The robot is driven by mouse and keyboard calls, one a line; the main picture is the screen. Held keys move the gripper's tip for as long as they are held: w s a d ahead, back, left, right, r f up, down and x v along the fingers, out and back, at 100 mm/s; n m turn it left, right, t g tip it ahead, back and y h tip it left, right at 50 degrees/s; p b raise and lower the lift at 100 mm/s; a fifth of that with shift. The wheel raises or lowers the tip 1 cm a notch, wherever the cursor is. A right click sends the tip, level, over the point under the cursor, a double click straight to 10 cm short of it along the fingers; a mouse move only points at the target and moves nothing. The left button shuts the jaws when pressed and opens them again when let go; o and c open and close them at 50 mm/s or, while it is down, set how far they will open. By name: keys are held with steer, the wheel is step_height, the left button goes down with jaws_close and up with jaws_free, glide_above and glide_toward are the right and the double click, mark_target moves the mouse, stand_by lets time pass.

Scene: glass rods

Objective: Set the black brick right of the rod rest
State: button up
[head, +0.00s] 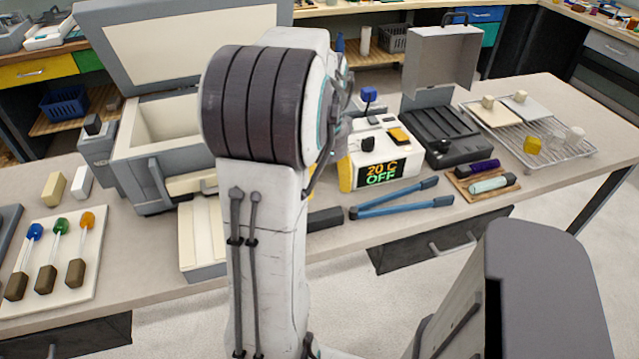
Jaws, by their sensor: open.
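A dark, nearly black block (325,219) lies on the bench just right of my arm, which hides its left end. It is the only thing here that looks like the black brick. A cream, ridged block on a grey base (203,270) stands left of my arm, which partly covers it. It may be the rod rest, but I cannot tell for sure. My arm fills the middle of the view, and its jaws cannot be made out behind it.
Blue-handled tongs (402,198) lie right of the dark block. A white and yellow heater (372,168) stands behind them. A white board (75,277) with coloured glass rods is at left. A wooden tray (457,184) and a wire rack (567,150) are at right.

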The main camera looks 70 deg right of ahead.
steer(key=shift+r, duration=0.4)
steer(key=w+a+r+n+t+h, duration=0.1)
steer(key=w+a+r+n, duration=0.1)
steer(key=w+a+n, duration=1.3)
steer(key=s+a+f+n+t+y, duration=0.1)
steer(key=s+a+n+t, duration=0.1)
steer(key=a+n, duration=1.1)
steer(key=shift+a+f+n, duration=0.15)
steer(key=shift+a+n, duration=0.25)
steer(key=shift+a, duration=3.05)
steer(key=shift+s, duration=0.1)
